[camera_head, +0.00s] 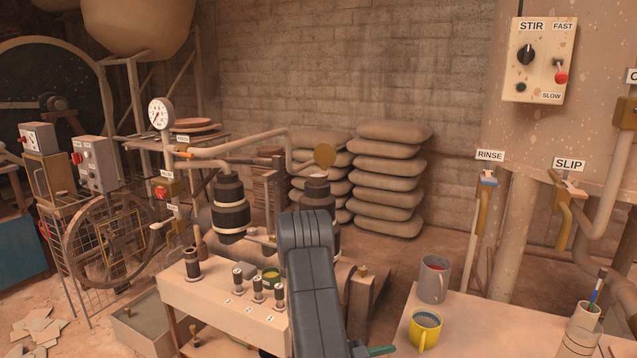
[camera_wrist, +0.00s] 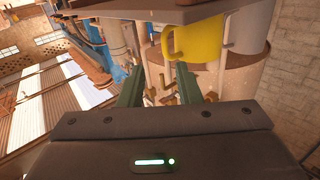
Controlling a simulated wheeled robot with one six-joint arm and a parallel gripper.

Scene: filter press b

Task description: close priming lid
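A round tan disc, apparently the priming lid (camera_head: 325,155), stands raised over the top of the right dark pump cylinder (camera_head: 318,197) in the head view. A pale opening shows just under it, so the lid looks open. My arm rises in front of that cylinder and hides its lower part. My gripper (camera_wrist: 157,78) shows in the wrist view with its two green fingers apart and nothing seen between them. In the head view only a bit of green finger shows at the bottom edge, well below the lid and apart from it.
A yellow mug (camera_head: 425,330) and a grey mug (camera_head: 434,279) stand on the table right of my arm. The yellow mug looms close beyond my fingers in the wrist view (camera_wrist: 196,40). Stacked sacks (camera_head: 385,185) lie behind.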

